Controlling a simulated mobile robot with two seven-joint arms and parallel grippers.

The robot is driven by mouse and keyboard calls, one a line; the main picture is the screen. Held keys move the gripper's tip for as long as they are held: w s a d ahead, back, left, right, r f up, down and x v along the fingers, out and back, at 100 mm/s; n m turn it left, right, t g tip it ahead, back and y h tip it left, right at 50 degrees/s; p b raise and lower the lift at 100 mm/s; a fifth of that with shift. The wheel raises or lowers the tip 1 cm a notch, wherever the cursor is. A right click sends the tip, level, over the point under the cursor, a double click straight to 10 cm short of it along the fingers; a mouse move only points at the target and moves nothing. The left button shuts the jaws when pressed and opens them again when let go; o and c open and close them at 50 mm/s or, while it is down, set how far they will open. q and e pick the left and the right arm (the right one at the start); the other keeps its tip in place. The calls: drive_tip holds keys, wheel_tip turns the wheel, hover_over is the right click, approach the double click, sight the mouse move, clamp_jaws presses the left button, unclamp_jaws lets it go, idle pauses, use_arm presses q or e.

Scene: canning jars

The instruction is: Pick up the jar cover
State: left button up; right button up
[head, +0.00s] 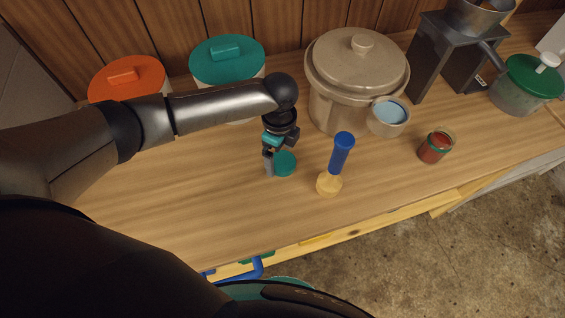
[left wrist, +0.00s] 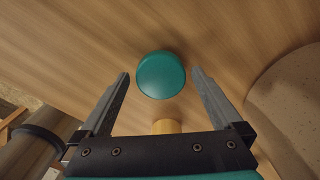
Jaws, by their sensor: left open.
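The jar cover (head: 285,164) is a small round teal-green disc lying on the wooden counter. It also shows in the left wrist view (left wrist: 160,75), just beyond and between the fingertips. My left gripper (head: 272,163) is open right beside the cover in the head view, partly hiding its left side. In the left wrist view the two fingers (left wrist: 160,76) are spread wide with nothing held between them. I cannot tell how far above the counter they are. My right gripper is not in view.
A blue-handled tool with a yellow head (head: 341,156) stands just right of the cover. A big beige pot (head: 340,95) and a small cup with blue contents (head: 387,118) stand behind. A red jar (head: 435,147) is farther right. The counter left of the gripper is clear.

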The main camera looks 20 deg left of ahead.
use_arm(q)
wheel_tip(320, 180, down, 2)
drive_tip(key=shift+f, duration=0.1)
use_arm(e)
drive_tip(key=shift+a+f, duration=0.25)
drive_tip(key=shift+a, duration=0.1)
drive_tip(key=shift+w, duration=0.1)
use_arm(q)
drive_tip(key=c, duration=1.1)
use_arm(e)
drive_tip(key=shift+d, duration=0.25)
use_arm(q)
drive_tip(key=shift+c, duration=0.2)
